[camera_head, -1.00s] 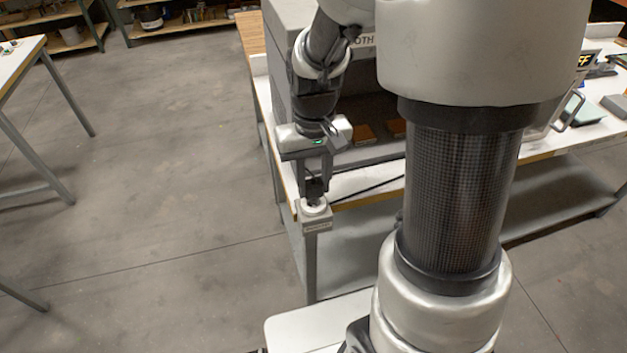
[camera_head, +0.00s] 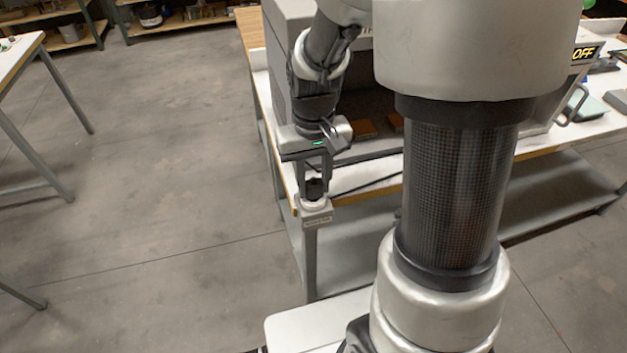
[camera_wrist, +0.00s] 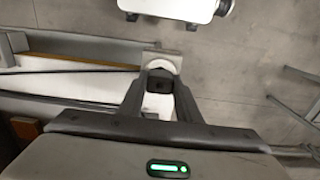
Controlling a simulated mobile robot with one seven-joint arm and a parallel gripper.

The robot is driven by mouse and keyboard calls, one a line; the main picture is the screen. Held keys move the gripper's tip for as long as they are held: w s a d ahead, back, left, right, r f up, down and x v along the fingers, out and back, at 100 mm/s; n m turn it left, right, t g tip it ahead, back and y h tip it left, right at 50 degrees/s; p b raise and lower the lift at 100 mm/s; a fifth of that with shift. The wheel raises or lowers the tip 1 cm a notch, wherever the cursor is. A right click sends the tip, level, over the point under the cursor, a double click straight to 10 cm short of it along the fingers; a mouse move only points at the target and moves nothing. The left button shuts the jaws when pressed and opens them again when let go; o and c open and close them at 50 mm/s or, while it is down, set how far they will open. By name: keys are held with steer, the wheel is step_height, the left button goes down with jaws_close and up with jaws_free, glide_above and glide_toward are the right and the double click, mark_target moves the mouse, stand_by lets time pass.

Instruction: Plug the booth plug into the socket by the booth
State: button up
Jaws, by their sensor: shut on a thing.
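My gripper (camera_head: 315,188) points down at the near left corner of the bench, with its fingers closed around the black booth plug (camera_head: 316,186). In the wrist view the dark plug (camera_wrist: 159,80) shows between the fingertips. The socket (camera_head: 315,206) is a pale round fitting on a small labelled block at the bench corner. It also shows in the wrist view (camera_wrist: 160,64) as a white ring partly hidden behind the plug. The plug is directly over the socket in the head view; I cannot tell whether it is seated. The grey booth (camera_head: 283,75) stands behind.
A dark cord (camera_head: 372,185) runs along the white bench top (camera_head: 350,180). Brown blocks (camera_head: 363,129) lie inside the booth. An "OFF" sign (camera_head: 585,54) is at the right. My arm hides much of the bench. The floor to the left is clear up to another table (camera_head: 15,55).

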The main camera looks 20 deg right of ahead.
steer(key=shift+f, duration=0.1)
steer(key=o, duration=1.1)
step_height(320, 180, up, 17)
steer(key=p, duration=0.3)
steer(key=s+r+t+p, duration=0.5)
steer(key=s+r+p, duration=0.1)
steer(key=s+r, duration=0.4)
steer(key=shift+s+r+t, duration=0.15)
steer(key=shift+s+t, duration=0.15)
steer(key=shift+s, duration=0.55)
